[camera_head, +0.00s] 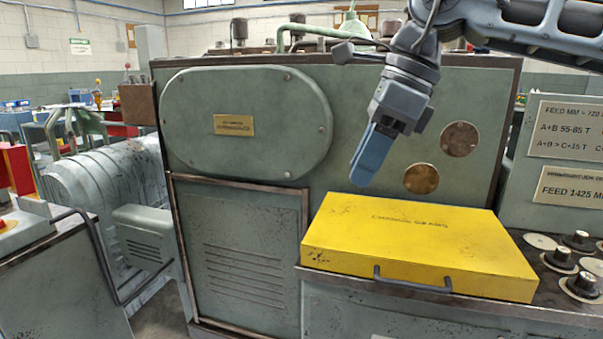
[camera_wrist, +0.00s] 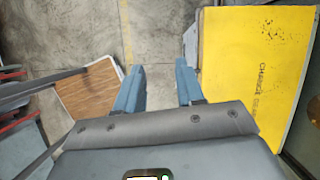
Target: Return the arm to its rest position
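My gripper (camera_head: 368,165) hangs in the air in the head view, left of and above the yellow box, with its blue fingers pointing down. In the wrist view my gripper (camera_wrist: 160,78) shows two blue fingers set apart with bare floor between them. It is open and empty. My arm reaches in from the upper right of the head view.
A closed yellow box (camera_head: 410,240) with a dark front handle lies on the machine's ledge; it also shows in the wrist view (camera_wrist: 240,70). Black knobs (camera_head: 582,285) stand to its right. The green machine panel (camera_head: 245,120) rises behind.

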